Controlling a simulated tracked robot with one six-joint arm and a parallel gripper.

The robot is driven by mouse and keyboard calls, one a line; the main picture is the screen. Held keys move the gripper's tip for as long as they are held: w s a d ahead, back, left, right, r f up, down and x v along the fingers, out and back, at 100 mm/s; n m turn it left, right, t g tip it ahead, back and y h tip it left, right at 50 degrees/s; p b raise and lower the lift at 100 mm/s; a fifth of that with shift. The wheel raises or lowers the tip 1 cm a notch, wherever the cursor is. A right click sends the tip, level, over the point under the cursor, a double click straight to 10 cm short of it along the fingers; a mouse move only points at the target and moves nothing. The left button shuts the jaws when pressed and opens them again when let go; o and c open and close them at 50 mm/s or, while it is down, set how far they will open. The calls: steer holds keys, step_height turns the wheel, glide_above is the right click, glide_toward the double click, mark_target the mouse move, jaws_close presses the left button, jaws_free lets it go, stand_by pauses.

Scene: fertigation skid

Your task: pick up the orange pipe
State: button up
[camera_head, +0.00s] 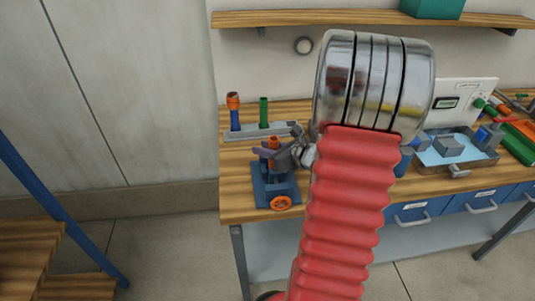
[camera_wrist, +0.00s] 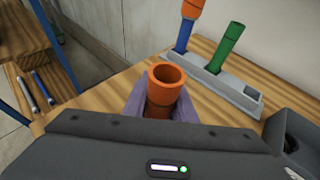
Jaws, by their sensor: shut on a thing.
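The orange pipe (camera_wrist: 166,84) stands upright in the wrist view, its open round end facing up towards the camera. My gripper (camera_wrist: 160,104) is shut on it, with a purple-grey finger on each side. In the head view the orange pipe (camera_head: 273,144) and my gripper (camera_head: 270,152) are just above a blue fixture (camera_head: 275,187) with an orange handwheel (camera_head: 281,203) at the bench's left end. The pipe's lower end is hidden, so I cannot tell whether it sits in the fixture.
Behind, a grey rack (camera_head: 258,132) holds a blue pipe with an orange top (camera_head: 233,103) and a green pipe (camera_head: 263,111). To the right are a metal tray of water (camera_head: 455,168) and a white control box (camera_head: 462,101). A wooden shelf (camera_head: 300,18) hangs above.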

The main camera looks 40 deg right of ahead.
steer(key=shift+r, duration=0.15)
step_height(320, 180, up, 10)
stand_by(0.5)
stand_by(0.5)
